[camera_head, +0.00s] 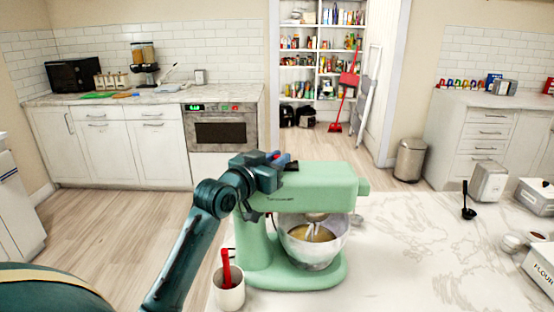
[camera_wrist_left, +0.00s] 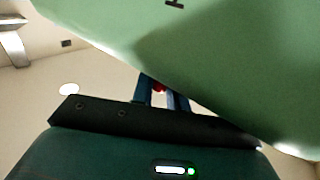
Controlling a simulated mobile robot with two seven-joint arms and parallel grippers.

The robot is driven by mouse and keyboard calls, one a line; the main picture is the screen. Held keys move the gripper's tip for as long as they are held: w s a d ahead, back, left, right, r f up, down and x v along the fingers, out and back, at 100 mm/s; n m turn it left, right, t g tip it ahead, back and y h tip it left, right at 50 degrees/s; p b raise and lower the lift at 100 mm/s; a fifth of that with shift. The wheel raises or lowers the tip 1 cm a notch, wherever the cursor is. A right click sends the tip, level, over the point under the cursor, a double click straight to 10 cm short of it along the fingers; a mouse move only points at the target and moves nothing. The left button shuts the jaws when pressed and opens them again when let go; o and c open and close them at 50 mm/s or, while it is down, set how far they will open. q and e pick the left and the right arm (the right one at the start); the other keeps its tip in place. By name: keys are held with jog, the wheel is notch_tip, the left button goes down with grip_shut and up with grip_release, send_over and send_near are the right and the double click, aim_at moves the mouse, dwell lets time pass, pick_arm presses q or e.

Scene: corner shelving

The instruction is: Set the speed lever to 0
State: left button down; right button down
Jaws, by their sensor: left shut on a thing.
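A green stand mixer (camera_head: 318,183) stands on the marble counter, with a steel bowl (camera_head: 314,250) of pale batter under its head. My left gripper (camera_head: 279,158) is at the left upper part of the mixer, close to its body. In the left wrist view, the blue fingers (camera_wrist_left: 162,96) are shut on a small red tip (camera_wrist_left: 159,88), which looks like the speed lever. The lever is mostly hidden by the fingers, so its setting cannot be read. The mixer's green body (camera_wrist_left: 200,60) also fills the upper part of that view. My right gripper is not in view.
A white cup (camera_head: 229,293) with a red-handled tool stands left of the mixer's base, beside my left arm. A black ladle (camera_head: 468,203), a flour box (camera_head: 541,266) and small bowls are at the right. The counter between is clear.

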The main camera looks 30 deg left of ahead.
pick_arm(q)
jog(key=shift+s+a+p, duration=0.3)
jog(key=shift+s+a, duration=0.15)
jog(key=shift+a, duration=0.3)
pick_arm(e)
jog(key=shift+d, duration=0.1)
pick_arm(q)
jog(key=c, duration=1.4)
grip_release()
jog(key=shift+a, duration=0.1)
jog(key=shift+c, duration=0.2)
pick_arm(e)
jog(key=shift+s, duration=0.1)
pick_arm(q)
jog(key=shift+s, duration=0.1)
jog(key=shift+s+f, duration=0.1)
jog(key=shift+s, duration=0.2)
jog(key=s+b, duration=0.2)
jog(key=s, duration=1)
jog(key=shift+s+a, duration=0.2)
jog(key=shift+s, duration=0.05)
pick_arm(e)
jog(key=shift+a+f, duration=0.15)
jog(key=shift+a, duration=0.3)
